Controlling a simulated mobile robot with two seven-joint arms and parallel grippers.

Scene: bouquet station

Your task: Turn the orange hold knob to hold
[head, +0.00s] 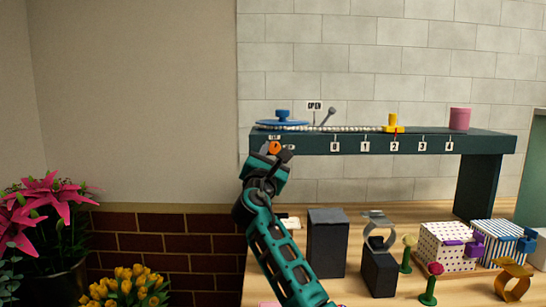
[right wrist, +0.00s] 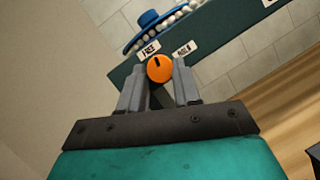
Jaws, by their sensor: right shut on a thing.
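The orange hold knob (head: 275,147) is on the front face of the dark green raised shelf, near its left end. In the right wrist view the knob (right wrist: 159,69) sits between my two grey fingertips, with a short dark mark on its face. The label FREE (right wrist: 149,47) is at its upper left and the label HOLD (right wrist: 185,47) at its upper right. I cannot tell exactly which label the mark points to. My right gripper (head: 277,154) is shut on the knob; it also shows in the right wrist view (right wrist: 157,76). My left gripper is not in view.
Below stand dark blocks, patterned boxes (head: 447,246) and several small items. Flowers are at left.

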